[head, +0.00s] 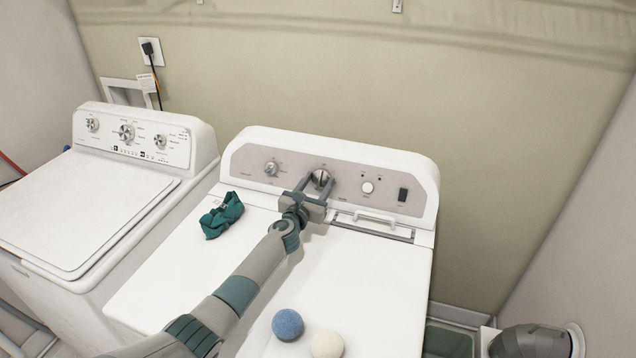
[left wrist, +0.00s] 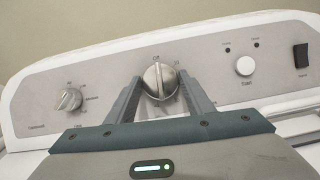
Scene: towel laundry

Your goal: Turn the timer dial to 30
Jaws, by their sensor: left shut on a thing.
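The timer dial (head: 321,177) is a round silver knob in the middle of the dryer's grey control panel (head: 225,167). In the left wrist view the dial (left wrist: 160,80) has its grip ridge near upright, pointing close to the "Off" mark at the top. My left gripper (head: 318,184) reaches up to the panel and is shut on the dial, with one finger on each side of it. The fingers also show in the left wrist view (left wrist: 160,92). My right gripper is not seen; only a dark arm part shows at the lower right of the head view.
A smaller knob (head: 271,168) sits left of the dial. A round white start button (head: 367,187) and a black switch (head: 403,194) sit right. A green cloth (head: 222,215), a blue ball (head: 287,324) and a cream ball (head: 327,344) lie on the dryer top. A washer (head: 90,205) stands left.

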